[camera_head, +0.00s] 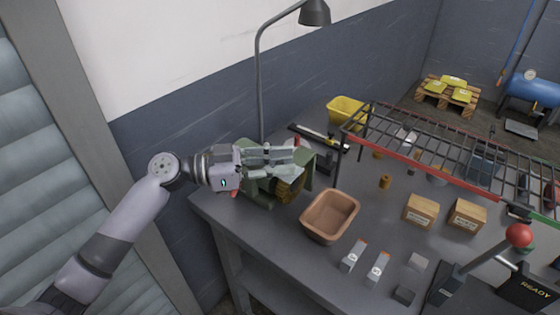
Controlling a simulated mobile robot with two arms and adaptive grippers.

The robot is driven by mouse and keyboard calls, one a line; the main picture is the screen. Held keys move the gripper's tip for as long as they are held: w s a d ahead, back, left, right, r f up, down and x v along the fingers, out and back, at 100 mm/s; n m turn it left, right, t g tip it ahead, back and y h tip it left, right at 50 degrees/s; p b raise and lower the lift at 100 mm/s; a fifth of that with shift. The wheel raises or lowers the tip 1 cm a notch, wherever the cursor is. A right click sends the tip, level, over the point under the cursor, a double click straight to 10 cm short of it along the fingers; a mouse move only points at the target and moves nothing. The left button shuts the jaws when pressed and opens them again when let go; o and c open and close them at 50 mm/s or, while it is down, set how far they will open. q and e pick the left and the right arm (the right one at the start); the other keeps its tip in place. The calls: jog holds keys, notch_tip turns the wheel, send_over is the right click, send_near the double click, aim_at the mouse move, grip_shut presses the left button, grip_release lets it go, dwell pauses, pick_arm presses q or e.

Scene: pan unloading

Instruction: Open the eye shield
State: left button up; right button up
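A green bench machine (262,190) with a brown, brush-like wheel (291,190) stands at the left end of the grey workbench. My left gripper (292,158) reaches in from the left, directly over the top of this machine. Its fingers cover much of the machine's upper part, and I cannot tell whether they touch it or whether they are open or shut. I cannot clearly pick out the eye shield; it may be behind the fingers. My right gripper is not in view.
A brown bin (330,216) sits close to the machine's right. A lamp (260,80) rises behind it. A wire rack (450,150), a yellow bin (347,112), cardboard boxes (421,211) and a red-knobbed lever (519,236) stand farther right. The workbench (300,262) has bare room at its front left.

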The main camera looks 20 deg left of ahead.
pick_arm(q)
grip_shut()
jog(key=shift+w+r+n+y+p, duration=0.1)
jog(key=shift+r+n+y+p, duration=0.3)
jog(key=shift+p, duration=0.45)
jog(key=w+n+g+y+p, duration=0.1)
jog(key=p, duration=0.3)
jog(key=w+d+r+n+g+y+p, duration=0.1)
jog(key=n+g+y+p, duration=0.1)
jog(key=p, duration=0.2)
jog(key=w+r+n+g+y+p, duration=0.1)
jog(key=n+g+p, duration=0.1)
jog(key=p, duration=0.2)
jog(key=shift+w+d+y+p, duration=0.2)
jog(key=shift+w+y+p, duration=0.1)
jog(key=shift+p, duration=0.1)
jog(key=shift+w+d+f+n+g+y+p, duration=0.15)
jog(key=shift+w+n+g+y+p, duration=0.35)
jog(key=shift+g+p, duration=0.5)
jog(key=shift+w+d+f+n+g+y+p, duration=0.2)
jog(key=shift+w+f+n+g+y+p, duration=0.25)
jog(key=shift+n+g+p, duration=0.4)
jog(key=shift+g, duration=0.25)
jog(key=shift+s, duration=0.1)
